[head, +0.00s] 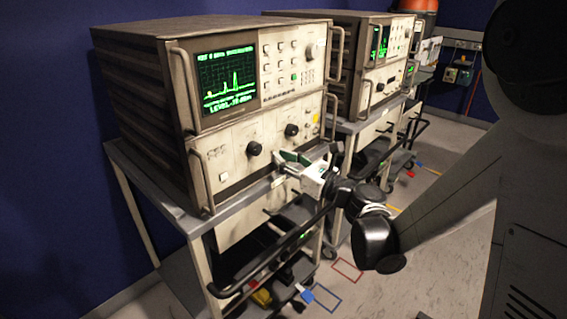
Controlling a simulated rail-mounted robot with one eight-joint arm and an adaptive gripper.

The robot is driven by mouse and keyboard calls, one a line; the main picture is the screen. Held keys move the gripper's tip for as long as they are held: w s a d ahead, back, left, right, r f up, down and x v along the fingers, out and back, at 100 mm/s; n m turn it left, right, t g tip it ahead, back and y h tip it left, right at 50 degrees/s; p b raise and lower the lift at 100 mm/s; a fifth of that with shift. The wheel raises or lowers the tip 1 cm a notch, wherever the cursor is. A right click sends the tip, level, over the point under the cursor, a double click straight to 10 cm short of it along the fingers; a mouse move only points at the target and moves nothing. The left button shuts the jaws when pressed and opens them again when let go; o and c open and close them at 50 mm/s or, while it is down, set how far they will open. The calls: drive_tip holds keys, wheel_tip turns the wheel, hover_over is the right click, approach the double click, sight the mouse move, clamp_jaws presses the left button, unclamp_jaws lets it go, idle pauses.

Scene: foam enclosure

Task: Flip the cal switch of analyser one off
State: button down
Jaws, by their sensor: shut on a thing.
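The nearer analyser (222,140) is a large beige rack unit with a brown case, a lit green-trace screen (226,83) and two stacked front panels. Its lower panel (236,150) carries two black knobs (255,148) and a small square button. My gripper (283,160) is at the lower right part of this panel, its fingers shut at the panel face. The cal switch cannot be made out; the fingers cover that spot. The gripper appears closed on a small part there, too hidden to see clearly.
The analyser stands on a grey cart (130,160) with a black front rail (270,255). A second, similar analyser (385,60) stands on another cart behind to the right. Metal handles (181,92) project from the front panels.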

drive_tip(key=shift+a+f+t+y+b, duration=0.1)
drive_tip(key=shift+f+t+y+b, duration=0.35)
drive_tip(key=shift+b, duration=0.5)
drive_tip(key=shift+t+y+b, duration=0.35)
drive_tip(key=shift+y+b, duration=0.1)
drive_tip(key=shift+b, duration=0.1)
drive_tip(key=c, duration=1.8)
unclamp_jaws()
drive_tip(key=shift+c, duration=0.2)
drive_tip(key=v, duration=0.7)
drive_tip(key=shift+s+f, duration=0.15)
